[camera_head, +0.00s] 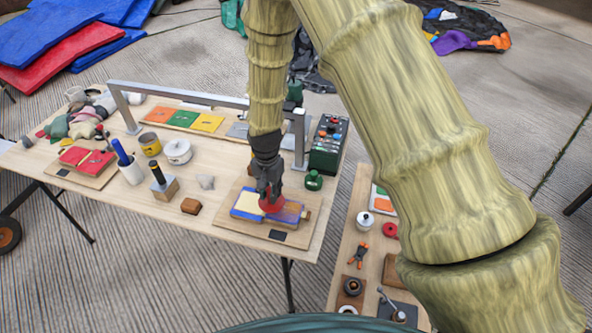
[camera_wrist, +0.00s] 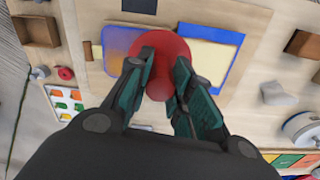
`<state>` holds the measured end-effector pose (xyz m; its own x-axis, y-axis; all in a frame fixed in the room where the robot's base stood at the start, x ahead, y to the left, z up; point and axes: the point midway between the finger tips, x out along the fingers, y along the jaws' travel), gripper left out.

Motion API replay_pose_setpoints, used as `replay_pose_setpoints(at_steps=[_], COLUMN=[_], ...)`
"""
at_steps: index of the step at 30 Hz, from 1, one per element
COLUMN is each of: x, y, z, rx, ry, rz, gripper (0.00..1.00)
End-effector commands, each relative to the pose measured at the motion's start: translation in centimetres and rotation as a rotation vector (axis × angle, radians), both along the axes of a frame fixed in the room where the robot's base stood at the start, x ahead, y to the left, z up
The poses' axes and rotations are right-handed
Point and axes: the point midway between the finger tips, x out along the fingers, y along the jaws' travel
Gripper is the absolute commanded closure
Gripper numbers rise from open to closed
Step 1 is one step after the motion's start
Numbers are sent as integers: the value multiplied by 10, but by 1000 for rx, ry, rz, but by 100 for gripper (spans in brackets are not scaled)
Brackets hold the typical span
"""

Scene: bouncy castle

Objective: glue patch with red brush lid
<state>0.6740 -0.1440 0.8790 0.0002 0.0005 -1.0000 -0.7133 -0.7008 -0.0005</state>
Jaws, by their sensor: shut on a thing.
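My gripper (camera_head: 268,193) is shut on the red brush lid (camera_head: 272,205), a round red piece with a knob, also in the wrist view (camera_wrist: 178,52). The fingers (camera_wrist: 163,82) sit on either side of the knob. The lid is over the seam between two panels on a wooden board (camera_head: 243,224). One panel is a cream-yellow patch with a blue border (camera_wrist: 208,58). The other is blue shading to orange (camera_wrist: 118,42), also visible in the head view (camera_head: 292,213). The brush under the lid is hidden, so I cannot tell whether it touches the surface.
A green bottle (camera_head: 313,181) and a control box (camera_head: 328,145) stand right of the board. A white pot (camera_head: 178,151) and metal frame (camera_head: 185,96) are farther back. A second table (camera_head: 340,255) stands at right.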

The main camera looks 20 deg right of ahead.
Motion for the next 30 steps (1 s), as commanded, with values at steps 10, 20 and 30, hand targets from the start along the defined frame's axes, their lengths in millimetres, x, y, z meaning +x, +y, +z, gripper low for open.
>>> replay_pose_setpoints(at_steps=[10,20,30], x=[0,-1,-1], y=[2,-1,-2], z=[36,65,81], rx=[0,0,1], ry=[0,0,1], rz=[-4,-7,-10], gripper=[100,100,100])
